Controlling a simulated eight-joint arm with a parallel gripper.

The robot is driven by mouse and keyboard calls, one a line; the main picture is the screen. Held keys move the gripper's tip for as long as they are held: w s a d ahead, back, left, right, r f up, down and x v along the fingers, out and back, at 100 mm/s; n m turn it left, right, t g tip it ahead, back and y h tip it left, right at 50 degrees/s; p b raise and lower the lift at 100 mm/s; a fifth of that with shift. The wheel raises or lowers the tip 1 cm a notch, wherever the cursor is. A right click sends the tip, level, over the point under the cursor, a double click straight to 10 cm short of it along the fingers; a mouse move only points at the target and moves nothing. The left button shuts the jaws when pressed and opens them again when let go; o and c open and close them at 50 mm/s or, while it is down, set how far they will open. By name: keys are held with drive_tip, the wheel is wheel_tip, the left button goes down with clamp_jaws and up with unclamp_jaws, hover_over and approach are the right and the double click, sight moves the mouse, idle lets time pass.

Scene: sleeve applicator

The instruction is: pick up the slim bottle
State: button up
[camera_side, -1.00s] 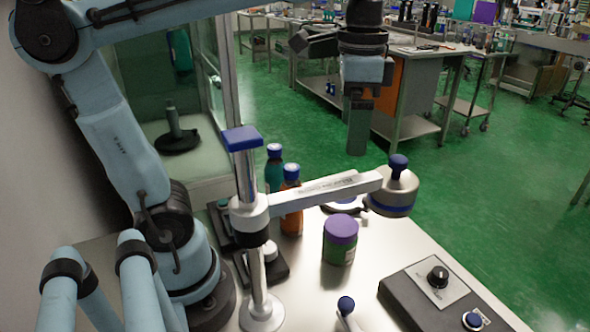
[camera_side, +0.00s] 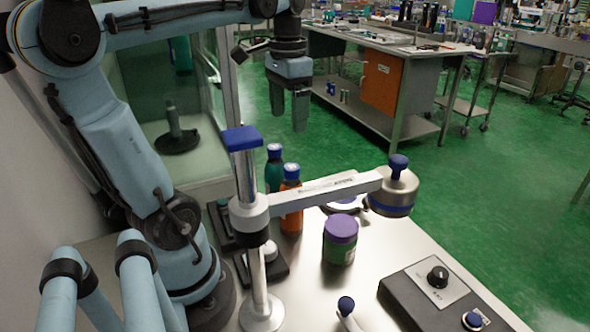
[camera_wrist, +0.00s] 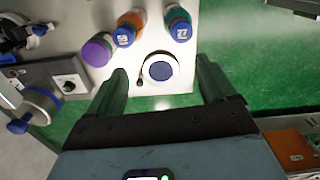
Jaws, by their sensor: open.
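Two narrow bottles with blue caps stand upright side by side: a teal bottle (camera_side: 274,170) and, nearer the camera, an orange bottle (camera_side: 291,205). I cannot tell which one is meant by the slim bottle. In the wrist view the orange bottle (camera_wrist: 132,24) and the teal bottle (camera_wrist: 178,22) show at the top, beyond my fingertips. My gripper (camera_side: 288,118) hangs in the air above the bottles in the side view, fingers down. It is open and empty, and also shows in the wrist view (camera_wrist: 161,72).
A wide purple-lidded jar (camera_side: 340,240) stands right of the bottles. A post with a horizontal arm (camera_side: 325,190) and metal head (camera_side: 393,192) stands in front of them. A round white device (camera_wrist: 161,85) lies near the table edge. A control box (camera_side: 440,285) is at lower right.

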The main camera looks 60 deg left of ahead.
sight(274, 160)
drive_tip(key=s+a, duration=0.1)
drive_tip(key=s+a+f+n, duration=0.1)
drive_tip(key=a, duration=0.1)
drive_tip(key=shift+n, duration=0.3)
wheel_tip(274, 160, down, 7)
drive_tip(key=shift+r, duration=0.15)
drive_tip(key=shift+a+f, duration=0.15)
drive_tip(key=shift+f, duration=1.15)
drive_tip(key=shift+a+f, duration=0.1)
drive_tip(key=shift+f, duration=1.2)
clamp_jaws()
